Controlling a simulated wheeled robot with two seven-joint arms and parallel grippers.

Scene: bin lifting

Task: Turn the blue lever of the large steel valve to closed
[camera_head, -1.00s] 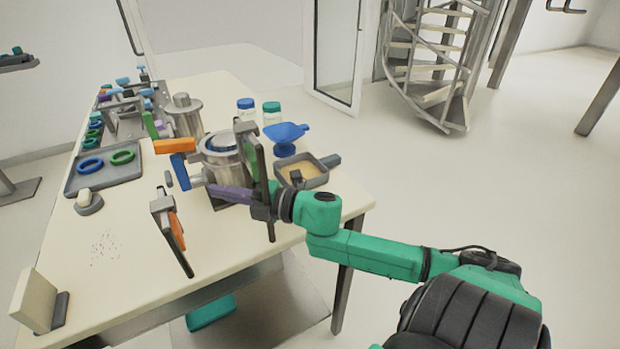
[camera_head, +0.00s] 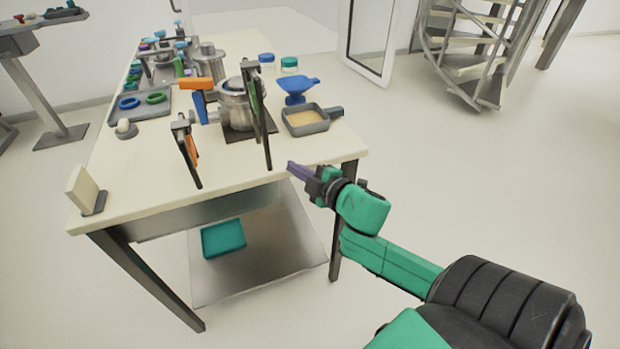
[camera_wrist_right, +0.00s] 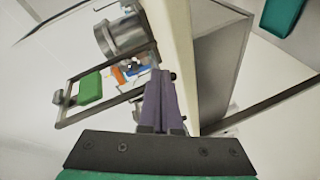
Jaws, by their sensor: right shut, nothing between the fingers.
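A steel vessel-like body (camera_head: 236,112), apparently the large valve, stands on a dark base near the table's front right. A blue lever (camera_head: 200,108) points down at its left side, just below an orange handle (camera_head: 195,83). In the right wrist view the steel body (camera_wrist_right: 122,38) is at the upper left, with small blue and orange parts beyond the fingers. My right gripper (camera_head: 292,167) has purple fingers, shut and empty. It is off the table's front right edge, apart from the lever. My left gripper is not in view.
Two upright dark frames, one with an orange part (camera_head: 192,150) and one with a green part (camera_head: 255,101), stand at the table's (camera_head: 150,190) front. A grey tray with sand-coloured contents (camera_head: 305,118) and a blue funnel (camera_head: 297,86) are right of the valve. The floor at right is clear.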

